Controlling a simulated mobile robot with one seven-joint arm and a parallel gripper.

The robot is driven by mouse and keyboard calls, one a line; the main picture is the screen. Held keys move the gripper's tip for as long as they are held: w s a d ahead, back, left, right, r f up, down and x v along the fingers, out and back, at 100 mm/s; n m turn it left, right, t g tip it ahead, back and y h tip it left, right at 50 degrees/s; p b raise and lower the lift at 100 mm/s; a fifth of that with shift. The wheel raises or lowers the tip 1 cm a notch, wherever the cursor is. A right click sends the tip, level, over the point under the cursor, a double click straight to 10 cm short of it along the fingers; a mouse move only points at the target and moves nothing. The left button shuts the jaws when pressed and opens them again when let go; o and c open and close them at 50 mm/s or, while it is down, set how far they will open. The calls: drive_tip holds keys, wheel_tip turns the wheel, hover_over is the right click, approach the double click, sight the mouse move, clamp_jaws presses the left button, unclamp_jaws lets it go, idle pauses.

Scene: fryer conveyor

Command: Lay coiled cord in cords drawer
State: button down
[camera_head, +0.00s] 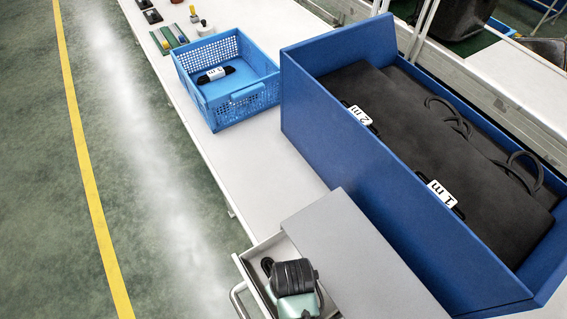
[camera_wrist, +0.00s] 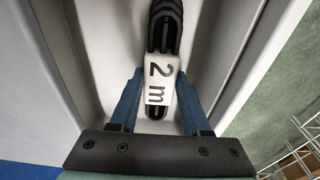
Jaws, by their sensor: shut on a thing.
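A coiled black cord (camera_wrist: 165,28) with a white "2 m" label lies lengthwise between the blue fingers of my gripper (camera_wrist: 160,80) in the wrist view. The gripper is shut on it around the label. The cord is inside the open light-grey drawer (camera_wrist: 95,45), between its side walls. Whether it touches the drawer floor I cannot tell. In the head view the drawer (camera_head: 247,263) is pulled out at the bottom, and my gripper (camera_head: 293,282) is over it. My wrist hides the fingertips and most of the cord there.
A grey cabinet top (camera_head: 345,255) lies right of the drawer. A blue basket (camera_head: 243,98) holds another labelled black cord (camera_head: 230,71). A large blue bin (camera_head: 330,125) holds dark items labelled "2 m" and "1 m". Bare white table (camera_head: 265,160) lies between basket and drawer.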

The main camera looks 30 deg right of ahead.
drive_tip(key=shift+f, duration=0.1)
drive_tip(key=shift+c, duration=1.8)
unclamp_jaws()
wheel_tip(320, 180, up, 12)
drive_tip(key=s, duration=0.1)
drive_tip(key=shift+s, duration=0.2)
